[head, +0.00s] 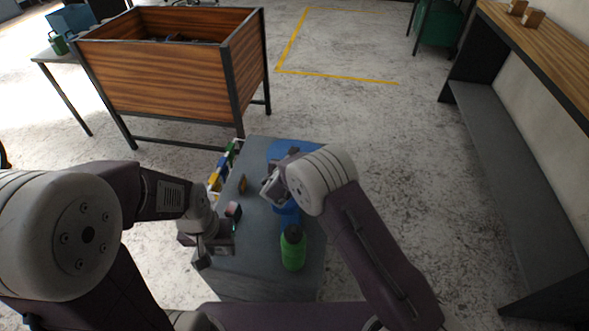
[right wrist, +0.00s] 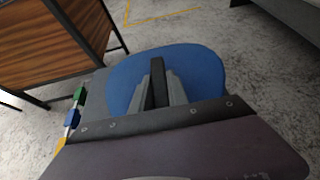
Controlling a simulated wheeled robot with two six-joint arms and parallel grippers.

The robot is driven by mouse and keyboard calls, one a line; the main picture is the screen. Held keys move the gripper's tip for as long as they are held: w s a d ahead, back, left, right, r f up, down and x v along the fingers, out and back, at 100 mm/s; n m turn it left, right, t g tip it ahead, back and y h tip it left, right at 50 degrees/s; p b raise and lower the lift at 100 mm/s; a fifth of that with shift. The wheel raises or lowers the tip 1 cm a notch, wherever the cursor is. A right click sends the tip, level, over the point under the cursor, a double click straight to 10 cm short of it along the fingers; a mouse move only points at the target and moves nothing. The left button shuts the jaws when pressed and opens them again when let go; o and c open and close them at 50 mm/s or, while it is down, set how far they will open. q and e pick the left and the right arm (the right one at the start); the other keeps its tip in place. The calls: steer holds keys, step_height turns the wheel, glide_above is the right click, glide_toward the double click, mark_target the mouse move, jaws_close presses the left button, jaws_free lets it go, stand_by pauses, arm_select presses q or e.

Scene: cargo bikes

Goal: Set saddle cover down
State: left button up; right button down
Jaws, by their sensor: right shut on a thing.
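The blue saddle cover (head: 283,150) is a rounded, flat shape over the far end of the grey worktop. It also shows in the right wrist view (right wrist: 206,75), behind the fingers. My right gripper (head: 270,188) is shut, and in the right wrist view (right wrist: 158,88) its fingers close on a dark strip in front of the blue cover. I cannot tell whether the cover touches the worktop. My left gripper (head: 205,252) is low over the worktop's near left side, away from the cover. Its fingers are too unclear to judge.
The grey worktop (head: 255,262) holds a green bottle (head: 292,248), a blue item (head: 287,216), a small pink-and-dark item (head: 233,209) and coloured pieces along its left edge. A wooden crate on legs (head: 170,80) stands beyond. A shelf bench (head: 500,160) is at right, with free floor between.

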steer(key=x, duration=0.4)
steer(key=shift+s+d+f, duration=0.1)
steer(key=shift+d, duration=0.2)
step_height(320, 180, down, 4)
steer(key=shift+f+b, duration=0.1)
steer(key=shift+b, duration=0.4)
steer(key=shift+f, duration=0.1)
steer(key=c, duration=1.3)
jaws_free()
steer(key=shift+r, duration=0.2)
